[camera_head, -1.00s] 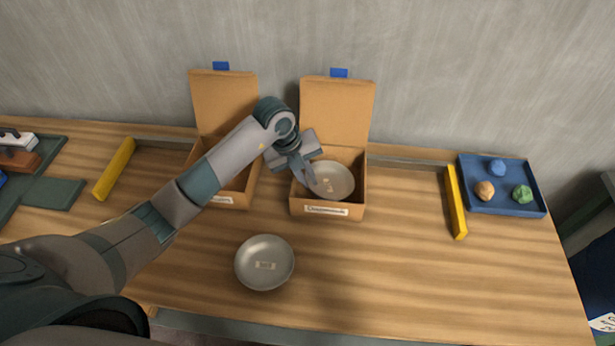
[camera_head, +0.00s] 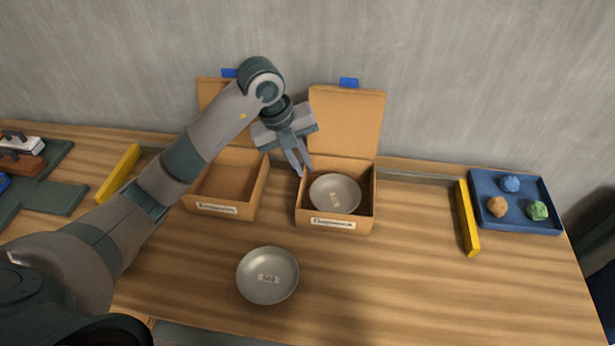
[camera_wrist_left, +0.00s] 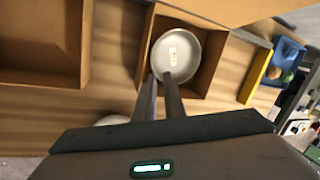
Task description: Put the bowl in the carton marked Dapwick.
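A grey bowl (camera_head: 347,186) with a small label inside sits in the right-hand open carton (camera_head: 363,217); the label on the carton's front is too blurred to read surely. The bowl also shows in the left wrist view (camera_wrist_left: 186,48), inside the carton (camera_wrist_left: 213,83). A second grey bowl (camera_head: 267,262) stands on the table in front of the cartons. The left-hand carton (camera_head: 223,209) is open and empty, its label also blurred. My left gripper (camera_head: 302,172) is slightly open and empty, above the right-hand carton's left edge, clear of the bowl. My right gripper is out of view.
A yellow bar (camera_head: 118,174) lies left of the cartons and another yellow bar (camera_head: 467,218) lies right of them. A blue tray (camera_head: 530,224) with three coloured lumps is at the right. A dark green mat (camera_head: 56,197) is at the left. The front right table is clear.

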